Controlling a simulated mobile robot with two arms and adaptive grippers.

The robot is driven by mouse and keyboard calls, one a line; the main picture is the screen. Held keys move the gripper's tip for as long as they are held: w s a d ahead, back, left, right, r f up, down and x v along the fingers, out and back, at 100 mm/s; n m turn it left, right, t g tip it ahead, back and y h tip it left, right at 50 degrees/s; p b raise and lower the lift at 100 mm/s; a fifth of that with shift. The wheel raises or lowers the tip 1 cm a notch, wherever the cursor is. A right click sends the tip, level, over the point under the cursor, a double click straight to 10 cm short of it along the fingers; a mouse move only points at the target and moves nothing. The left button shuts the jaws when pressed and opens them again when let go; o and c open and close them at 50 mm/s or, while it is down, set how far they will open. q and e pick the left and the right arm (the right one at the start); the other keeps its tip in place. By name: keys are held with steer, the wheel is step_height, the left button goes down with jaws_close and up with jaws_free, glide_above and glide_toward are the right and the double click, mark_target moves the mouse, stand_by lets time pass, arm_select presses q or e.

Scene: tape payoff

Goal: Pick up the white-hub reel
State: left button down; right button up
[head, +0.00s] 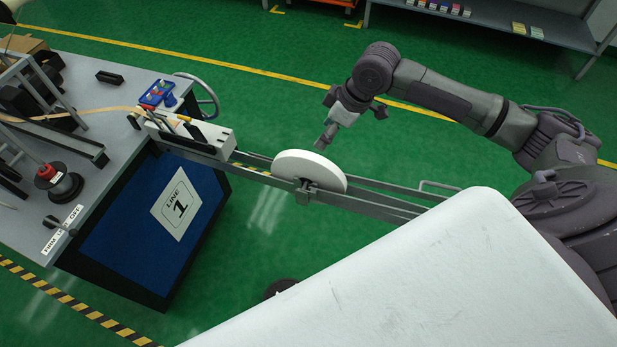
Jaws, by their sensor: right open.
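A thick white disc-shaped reel (310,171) sits on edge between the rails of a narrow grey metal rack, tilted in the picture. I cannot make out its hub from here. My right gripper (326,136) is open and empty. It shows just above and slightly right of the white reel in the picture, apart from it, with its fingers pointing down. My left gripper is not in view.
The grey rack rails (385,197) run from the workbench (118,92) toward the right. On the bench are a red-hubbed black reel (62,184), a blue bin (160,94) and machine parts. Shelving (490,18) stands at the back. Green floor is clear behind the rack.

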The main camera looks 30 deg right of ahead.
mark_target(309, 154)
steer(key=p+x, duration=0.1)
steer(key=x, duration=0.6)
steer(key=shift+w+a+f, duration=0.1)
steer(key=shift+a+f, duration=0.1)
steer(key=shift+f, duration=0.15)
steer(key=shift+a+f+p, duration=0.1)
steer(key=shift+f+p, duration=0.1)
steer(key=shift+p, duration=0.1)
steer(key=x, duration=0.1)
steer(key=p+x, duration=0.1)
steer(key=x, duration=0.2)
steer(key=shift+a+f+p, duration=0.15)
steer(key=shift+a+p, duration=0.2)
steer(key=shift+f, duration=0.25)
jaws_close()
steer(key=shift+r, duration=0.1)
